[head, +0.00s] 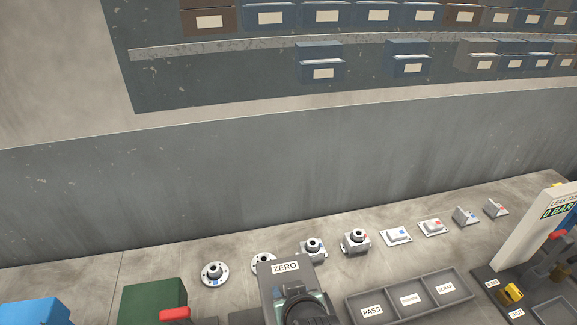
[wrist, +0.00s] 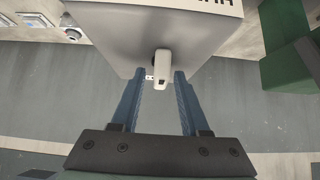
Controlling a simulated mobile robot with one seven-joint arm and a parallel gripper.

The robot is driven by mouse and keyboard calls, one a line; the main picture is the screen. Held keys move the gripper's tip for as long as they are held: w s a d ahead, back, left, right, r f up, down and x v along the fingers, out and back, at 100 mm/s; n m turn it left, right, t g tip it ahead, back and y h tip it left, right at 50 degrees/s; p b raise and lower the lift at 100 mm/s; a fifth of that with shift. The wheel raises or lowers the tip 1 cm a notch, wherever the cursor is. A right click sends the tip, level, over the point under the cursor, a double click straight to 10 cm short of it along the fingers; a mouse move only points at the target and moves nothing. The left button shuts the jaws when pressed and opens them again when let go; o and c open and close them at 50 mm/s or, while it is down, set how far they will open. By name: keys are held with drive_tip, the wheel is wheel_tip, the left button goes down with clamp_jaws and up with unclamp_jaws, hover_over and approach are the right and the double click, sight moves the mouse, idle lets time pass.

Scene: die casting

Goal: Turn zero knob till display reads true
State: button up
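A grey box labelled ZERO (head: 285,276) stands at the bottom middle of the head view, partly covered by my arm. In the wrist view the grey box (wrist: 135,28) fills the top, and a small pale knob (wrist: 161,64) sticks out from its face. My gripper (wrist: 159,76) is open, with its two blue fingers on either side of the knob and a gap to each side. Fingertip depth relative to the knob is hard to tell. A green display (head: 558,212) on the white leak test panel (head: 538,232) at far right appears to read 0 BAR.
A dark tray (head: 410,301) with PASS and SCRAP labels lies right of the box. Several metal parts (head: 355,241) stand in a row behind. A green block (head: 153,301) and a blue block (head: 35,311) are at left. Bins (head: 320,62) line the back wall.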

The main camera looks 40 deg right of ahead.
clamp_jaws()
